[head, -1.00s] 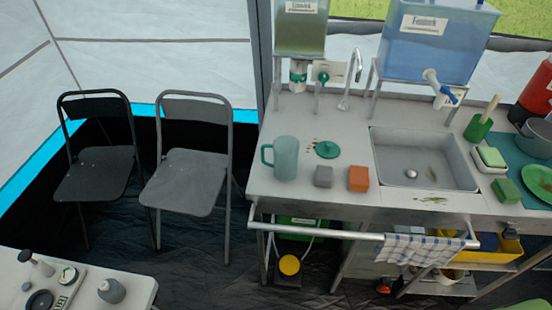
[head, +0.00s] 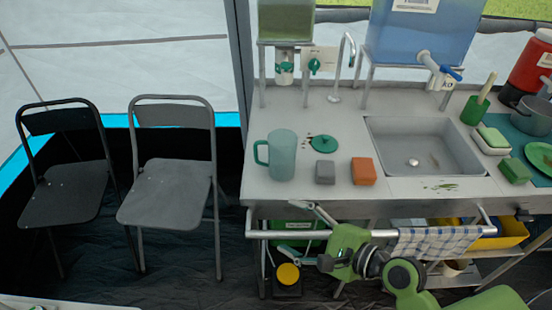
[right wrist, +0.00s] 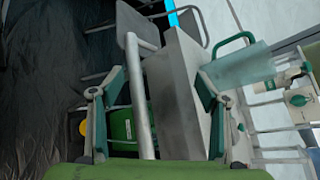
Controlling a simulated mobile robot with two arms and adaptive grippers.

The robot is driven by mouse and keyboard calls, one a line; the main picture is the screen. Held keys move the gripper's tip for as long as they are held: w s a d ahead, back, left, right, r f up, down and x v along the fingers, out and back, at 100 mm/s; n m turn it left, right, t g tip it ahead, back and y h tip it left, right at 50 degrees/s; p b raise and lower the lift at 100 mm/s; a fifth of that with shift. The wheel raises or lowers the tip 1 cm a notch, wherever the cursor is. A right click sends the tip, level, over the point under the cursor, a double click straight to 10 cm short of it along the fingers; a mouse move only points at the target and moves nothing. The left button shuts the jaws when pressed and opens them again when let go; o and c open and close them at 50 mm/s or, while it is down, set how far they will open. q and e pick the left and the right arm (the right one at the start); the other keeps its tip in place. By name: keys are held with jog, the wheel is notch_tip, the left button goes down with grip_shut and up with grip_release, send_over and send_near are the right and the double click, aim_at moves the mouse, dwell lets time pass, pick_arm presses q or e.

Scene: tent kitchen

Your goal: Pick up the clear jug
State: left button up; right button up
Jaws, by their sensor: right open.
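The clear jug (head: 282,156) is a translucent teal jug with a dark green handle on its left side. It stands upright at the left end of the steel counter (head: 230,196) in the head view. In the right wrist view the jug (right wrist: 238,66) appears sideways at upper right, partly behind a finger. My right gripper (head: 297,230) is open and empty, below and slightly right of the jug, in front of the counter's edge near the rail. Its two fingers (right wrist: 160,82) stand wide apart in the wrist view, with the rail between them. My left gripper is not in view.
A green lid (head: 324,144), a grey sponge (head: 325,172) and an orange sponge (head: 363,171) lie right of the jug, before the sink (head: 425,150). A metal rail (head: 350,235) runs along the counter front. Two folding chairs (head: 170,190) stand left.

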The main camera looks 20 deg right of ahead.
aim_at(292, 161)
jog(key=w+d+r+m+t+h, duration=0.1)
jog(key=w+d+r+m+t, duration=0.55)
jog(key=m, duration=0.55)
jog(key=shift+g, duration=0.75)
jog(key=x, duration=0.2)
jog(key=r+p+x, duration=0.1)
jog(key=x, duration=0.3)
jog(key=shift+w+a+r, duration=0.1)
jog(key=shift+a+r, duration=0.05)
jog(key=shift+r, duration=0.1)
jog(key=shift+f+b+x, duration=0.2)
jog(key=shift+b+x, duration=0.25)
jog(key=shift+x, duration=2.3)
jog(key=c, duration=1.3)
